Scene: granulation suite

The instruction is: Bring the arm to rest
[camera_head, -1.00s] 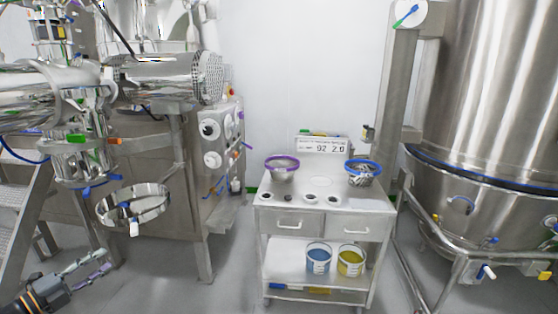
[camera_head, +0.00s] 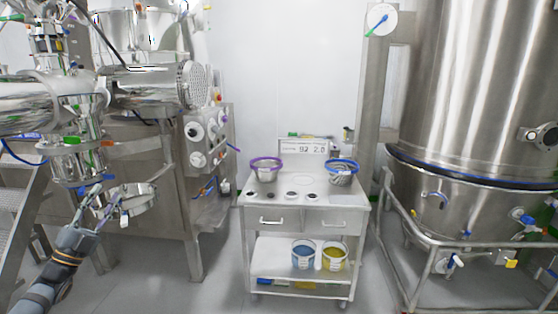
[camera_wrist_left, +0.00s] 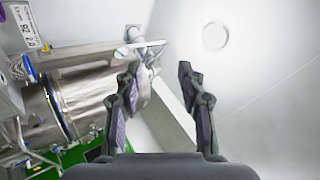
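My left gripper (camera_head: 98,208) is raised at the lower left of the head view, its fingers pointing up in front of the steel machine. In the left wrist view its two dark fingers (camera_wrist_left: 158,85) with purple pads stand apart with nothing between them. In the head view the left fingers overlap the area beside the hanging steel ring (camera_head: 138,198); whether they touch it cannot be told. My right gripper is in neither view.
A white cart (camera_head: 306,221) with bowls on top and two buckets below stands in the middle. A large steel vessel (camera_head: 462,80) with a pipe frame stands at the right. A steel machine (camera_head: 150,150) and steps (camera_head: 18,215) are at the left. Grey floor lies open in front.

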